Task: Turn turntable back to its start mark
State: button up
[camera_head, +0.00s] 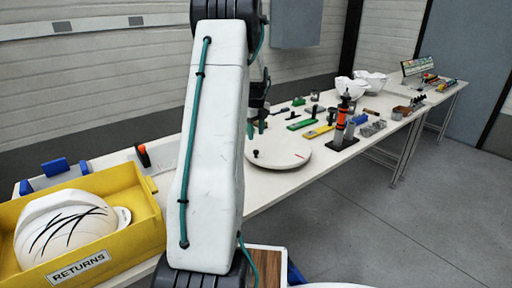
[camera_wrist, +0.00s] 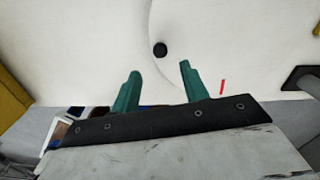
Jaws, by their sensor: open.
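The turntable is a round white disc (camera_head: 282,158) on the long white table, partly hidden by my arm in the head view. A small black knob (camera_head: 256,154) stands near its left edge. In the wrist view the knob (camera_wrist: 160,50) shows just beyond and between my fingertips, close to the disc's curved edge. My gripper (camera_wrist: 158,70) is open with teal fingers, empty, apart from the knob. I cannot identify a start mark for certain.
A yellow RETURNS bin (camera_head: 140,215) with a white helmet shell (camera_head: 65,225) stands at the left. A black stand with an orange-banded tool (camera_head: 341,130) is right of the turntable. Green and yellow parts, small tools and white shells (camera_head: 370,80) lie farther back.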

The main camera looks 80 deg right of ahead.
aim_at(256, 151)
jog(key=n, duration=0.4)
jog(key=shift+n, duration=0.3)
jog(key=n, duration=0.3)
jog(key=shift+n, duration=0.3)
jog(key=shift+f, duration=3.95)
grip_shut()
jog(key=shift+d, duration=0.1)
